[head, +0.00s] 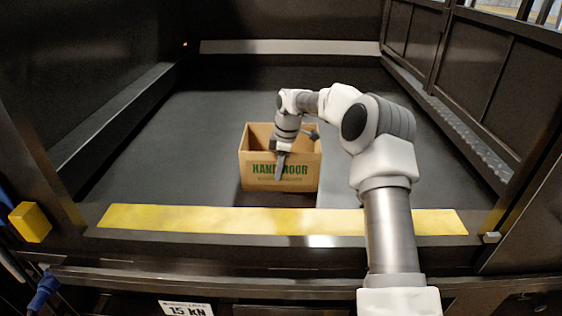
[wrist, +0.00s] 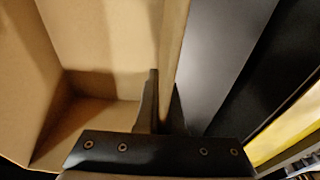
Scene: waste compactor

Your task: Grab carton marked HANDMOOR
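The brown open-topped carton (head: 306,172) stands upright on the dark floor of the compactor bay, with HANDMOOR in green on its front wall. My gripper (head: 281,166) points down at that front wall. One finger shows outside in the head view; the other is hidden inside. In the wrist view, my gripper (wrist: 166,90) has one dark finger inside the carton (wrist: 105,40) and one outside, both close against the wall between them. It appears shut on this wall. The visible part of the carton's inside looks empty.
A yellow strip (head: 285,220) marks the bay's front sill, in front of the carton. Dark side walls enclose the bay, and a pale bar (head: 290,47) crosses the back. The floor left of and behind the carton is clear.

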